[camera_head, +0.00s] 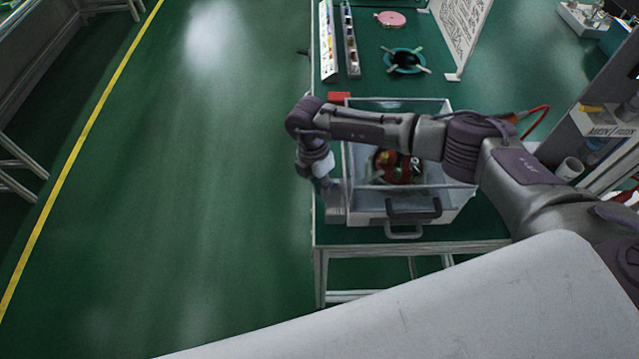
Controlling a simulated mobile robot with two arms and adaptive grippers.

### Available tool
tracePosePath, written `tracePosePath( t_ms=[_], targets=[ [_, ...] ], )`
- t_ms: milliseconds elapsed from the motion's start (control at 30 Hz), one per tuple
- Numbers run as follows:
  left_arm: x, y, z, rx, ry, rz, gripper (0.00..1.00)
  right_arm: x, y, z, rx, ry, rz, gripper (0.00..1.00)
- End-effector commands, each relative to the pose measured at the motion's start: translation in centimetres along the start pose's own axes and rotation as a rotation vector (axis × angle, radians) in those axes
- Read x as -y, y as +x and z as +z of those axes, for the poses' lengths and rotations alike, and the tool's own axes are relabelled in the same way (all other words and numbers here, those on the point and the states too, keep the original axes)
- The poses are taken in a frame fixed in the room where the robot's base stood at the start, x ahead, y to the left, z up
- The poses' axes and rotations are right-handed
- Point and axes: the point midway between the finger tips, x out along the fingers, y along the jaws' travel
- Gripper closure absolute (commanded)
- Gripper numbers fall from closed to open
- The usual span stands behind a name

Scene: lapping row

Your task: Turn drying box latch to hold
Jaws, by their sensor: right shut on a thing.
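The drying box (365,211) is a clear-walled box with a pale front and a dark handle (413,208), standing at the near end of the green bench. Red and dark items (399,168) show inside it, partly behind my right arm. My right arm reaches in from the right across the box and bends down at its left side. My right gripper (335,213) points down at the box's front left corner and is shut on a small part there, which fits the latch. The jaws hide that part, so its setting cannot be read. My left gripper is out of view.
A shelf unit stands right. The floor left of the bench is clear.

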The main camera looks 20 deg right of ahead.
Motion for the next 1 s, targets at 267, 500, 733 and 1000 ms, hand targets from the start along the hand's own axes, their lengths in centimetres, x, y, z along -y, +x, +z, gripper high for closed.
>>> tracePosePath(
  t_ms=[267,500,733,1000],
  targets=[
    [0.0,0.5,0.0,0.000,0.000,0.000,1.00,1.2,0.2,0.1,0.053,-0.258,0.003,1.00],
    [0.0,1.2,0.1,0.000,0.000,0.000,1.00,2.2,0.5,0.4,0.096,-0.474,0.003,1.00],
    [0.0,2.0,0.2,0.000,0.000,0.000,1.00,2.9,0.7,0.8,0.131,-0.642,0.002,1.00],
    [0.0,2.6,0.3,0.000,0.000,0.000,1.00,3.3,0.6,1.1,0.156,-0.764,0.002,1.00]
  ],
)
